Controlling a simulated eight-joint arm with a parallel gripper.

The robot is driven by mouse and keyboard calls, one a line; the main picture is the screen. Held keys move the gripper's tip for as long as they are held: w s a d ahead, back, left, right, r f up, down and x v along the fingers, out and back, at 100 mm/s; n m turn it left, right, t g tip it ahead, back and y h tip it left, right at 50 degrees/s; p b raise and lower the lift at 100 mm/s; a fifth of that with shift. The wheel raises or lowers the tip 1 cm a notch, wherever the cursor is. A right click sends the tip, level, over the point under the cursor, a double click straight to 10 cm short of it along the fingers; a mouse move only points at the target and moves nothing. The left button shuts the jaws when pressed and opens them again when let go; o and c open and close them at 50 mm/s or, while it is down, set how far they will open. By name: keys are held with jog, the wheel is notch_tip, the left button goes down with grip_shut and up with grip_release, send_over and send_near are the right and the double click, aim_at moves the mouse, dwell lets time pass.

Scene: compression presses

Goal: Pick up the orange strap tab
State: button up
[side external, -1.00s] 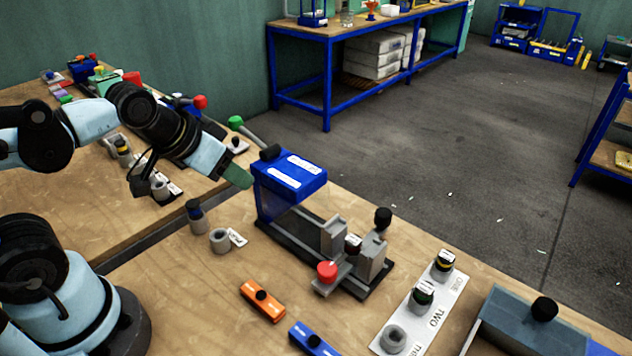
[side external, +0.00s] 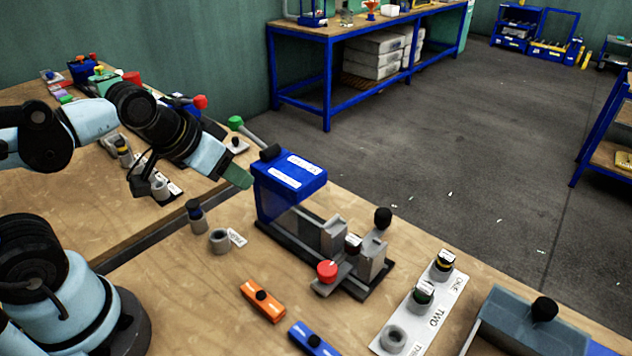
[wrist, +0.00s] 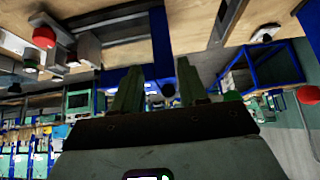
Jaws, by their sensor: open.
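The orange strap tab (side external: 262,300) lies on the near wooden bench in the side external view. I cannot make out the orange tab in the wrist view.
The blue press (side external: 290,178) with a red knob (side external: 327,271) stands just behind the tab. A blue tab (side external: 313,341) lies to its right. A white numbered strip (side external: 410,318) and a grey bin (side external: 525,325) are farther right. A grey ring (side external: 219,241) stands at left.

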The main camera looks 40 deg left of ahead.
jog(key=shift+o, duration=1.4)
